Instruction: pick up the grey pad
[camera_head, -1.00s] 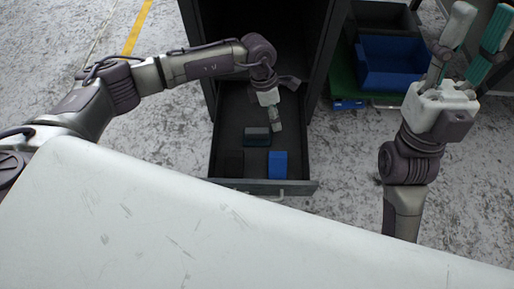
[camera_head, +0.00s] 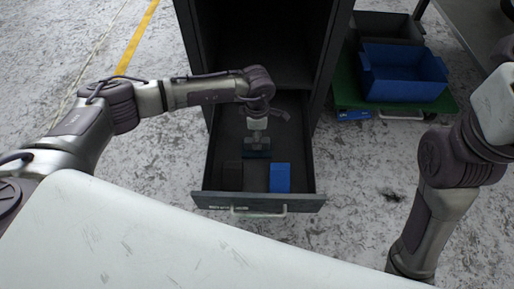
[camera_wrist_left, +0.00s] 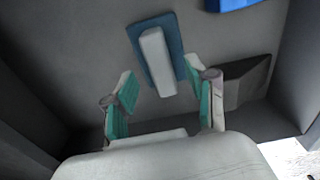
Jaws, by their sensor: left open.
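The pad shows in the left wrist view as a pale grey raised strip (camera_wrist_left: 157,60) on a flat blue-teal base. It lies on the floor of an open drawer, ahead of my left gripper (camera_wrist_left: 164,102). The gripper's two teal-lined fingers are apart with nothing between them. In the head view my left gripper (camera_head: 257,143) points down into the drawer and covers most of the pad; a dark teal edge (camera_head: 257,155) shows below it. My right gripper's body (camera_head: 496,105) is at the right edge; its fingers are out of frame.
The drawer (camera_head: 302,203) is pulled out of a dark cabinet (camera_head: 335,60). A blue block (camera_head: 280,178) and a black block (camera_head: 232,176) lie near its front. A blue bin (camera_head: 403,75) stands on a green platform to the right. A white surface (camera_head: 120,235) fills the foreground.

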